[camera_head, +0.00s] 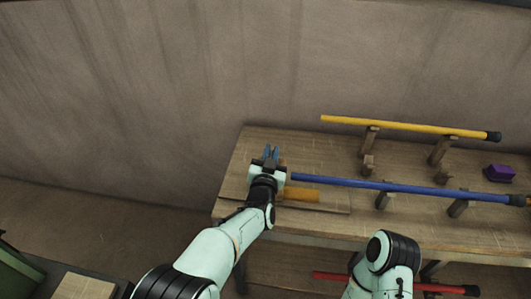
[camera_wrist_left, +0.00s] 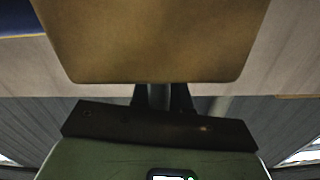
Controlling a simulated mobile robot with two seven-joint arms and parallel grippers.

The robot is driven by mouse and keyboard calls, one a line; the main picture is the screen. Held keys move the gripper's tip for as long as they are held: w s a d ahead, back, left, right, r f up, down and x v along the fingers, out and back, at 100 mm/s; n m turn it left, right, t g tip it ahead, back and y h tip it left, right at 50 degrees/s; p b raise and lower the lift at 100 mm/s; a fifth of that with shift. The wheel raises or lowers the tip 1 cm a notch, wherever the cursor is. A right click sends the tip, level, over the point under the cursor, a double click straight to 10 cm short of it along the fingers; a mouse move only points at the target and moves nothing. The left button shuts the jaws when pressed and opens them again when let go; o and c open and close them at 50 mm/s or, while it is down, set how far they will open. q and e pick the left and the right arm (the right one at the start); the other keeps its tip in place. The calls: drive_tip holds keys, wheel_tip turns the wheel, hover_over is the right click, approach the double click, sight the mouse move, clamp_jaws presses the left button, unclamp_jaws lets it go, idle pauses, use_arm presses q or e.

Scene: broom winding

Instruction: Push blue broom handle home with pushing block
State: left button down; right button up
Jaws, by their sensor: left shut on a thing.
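The blue broom handle (camera_head: 410,188) lies across wooden stands on the bench, roughly left to right. Its left end is just right of my left gripper (camera_head: 271,154). A dark collar (camera_head: 517,200) is at its right end. In the left wrist view, my left gripper (camera_wrist_left: 162,98) is shut on the narrow stem of a tan pushing block (camera_wrist_left: 160,40), whose broad body fills the top. In the head view the held block is hard to make out. A blue strip (camera_wrist_left: 18,18) shows at the wrist view's upper left. My right gripper is not visible.
A yellow handle (camera_head: 400,125) rests on stands behind. A purple block (camera_head: 499,172) sits at right. A red handle (camera_head: 330,276) is below. A green bin (camera_head: 18,270) is lower left.

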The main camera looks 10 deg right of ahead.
use_arm(q)
drive_tip(key=c, duration=1.1)
unclamp_jaws()
drive_tip(key=shift+s, duration=0.15)
drive_tip(key=v, duration=1.3)
